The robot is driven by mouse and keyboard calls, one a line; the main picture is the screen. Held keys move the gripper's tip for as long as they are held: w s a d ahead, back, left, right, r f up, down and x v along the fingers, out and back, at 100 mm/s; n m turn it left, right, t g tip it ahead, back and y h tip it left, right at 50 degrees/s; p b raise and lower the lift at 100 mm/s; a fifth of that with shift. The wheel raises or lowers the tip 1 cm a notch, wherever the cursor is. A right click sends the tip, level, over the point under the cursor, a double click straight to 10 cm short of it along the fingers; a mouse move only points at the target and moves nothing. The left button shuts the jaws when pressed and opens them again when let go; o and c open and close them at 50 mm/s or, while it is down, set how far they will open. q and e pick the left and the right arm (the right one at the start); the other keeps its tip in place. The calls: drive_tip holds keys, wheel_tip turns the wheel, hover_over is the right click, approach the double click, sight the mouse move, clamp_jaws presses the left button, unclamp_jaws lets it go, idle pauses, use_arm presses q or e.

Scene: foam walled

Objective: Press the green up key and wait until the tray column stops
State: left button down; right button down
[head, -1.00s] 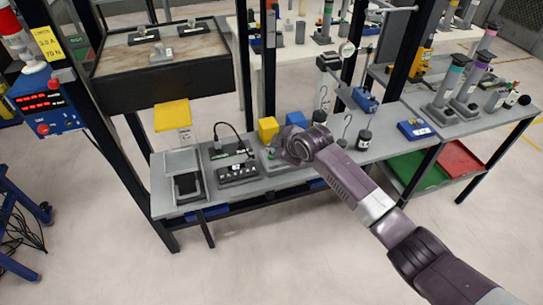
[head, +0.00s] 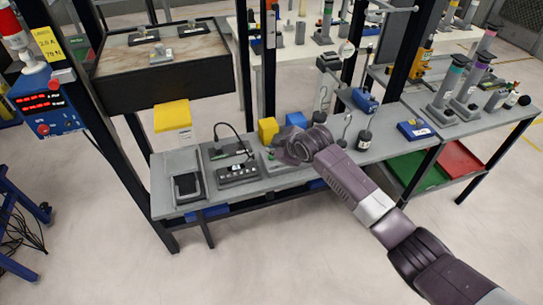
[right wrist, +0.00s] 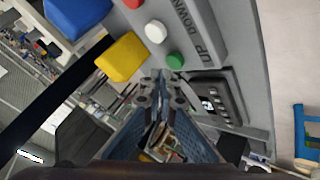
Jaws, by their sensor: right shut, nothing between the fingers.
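The green key (right wrist: 175,61) shows in the right wrist view on a grey panel marked UP and DOWN. A white key (right wrist: 155,32) and part of a red one sit beside it. My right gripper (right wrist: 160,80) is shut and empty, its tips close to the green key; I cannot tell whether they touch. In the head view my right gripper (head: 275,153) is over the grey bench and covers most of the panel. I cannot identify the tray column for certain; a dark-topped grey unit (head: 187,187) stands at the bench's left end. My left gripper is out of view.
A yellow block (head: 268,130) and a blue block (head: 296,119) stand just behind my right gripper. A black control box (head: 238,173) lies to its left. Hooks and weights stand to its right. Dark frame posts rise around the bench (head: 225,198).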

drive_tip(key=shift+f, duration=0.15)
drive_tip(key=shift+f, duration=0.25)
